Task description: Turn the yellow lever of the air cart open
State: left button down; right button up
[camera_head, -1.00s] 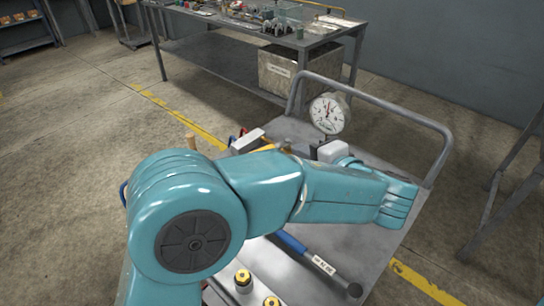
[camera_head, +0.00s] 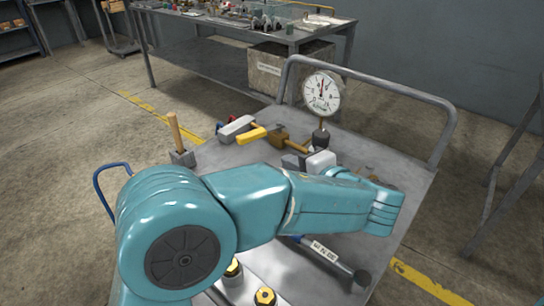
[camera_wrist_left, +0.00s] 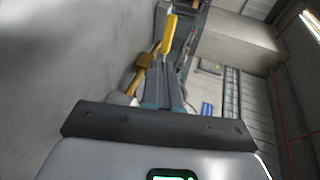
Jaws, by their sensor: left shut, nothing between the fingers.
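The yellow lever (camera_head: 250,136) sits on the brass valve (camera_head: 289,142) on the grey air cart (camera_head: 395,160). In the left wrist view the lever (camera_wrist_left: 169,34) rises just past my fingertips, with the brass valve (camera_wrist_left: 145,63) beside them. My left gripper (camera_head: 293,161) is partly hidden behind my teal forearm in the head view. Its fingers (camera_wrist_left: 165,90) are together and empty, pointing towards the valve. I cannot tell whether they touch it. A round pressure gauge (camera_head: 321,93) stands upright behind the gripper. My right gripper is not in view.
A wooden-handled mallet (camera_head: 175,133) stands at the cart's left. A labelled bar (camera_head: 335,258) and brass-topped fittings (camera_head: 265,297) lie in front of my arm. The cart's tube handle (camera_head: 400,88) rises behind. A cluttered workbench (camera_head: 230,28) stands further back.

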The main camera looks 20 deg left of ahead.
aim_at(253, 140)
pick_arm(q)
jog(key=x, duration=0.8)
jog(key=b+x, duration=0.1)
jog(key=x, duration=0.3)
jog(key=shift+w+a+r, duration=0.15)
jog(key=shift+a+r, duration=0.1)
jog(key=shift+r, duration=0.1)
jog(key=shift+w+a, duration=0.3)
jog(key=shift+a, duration=0.15)
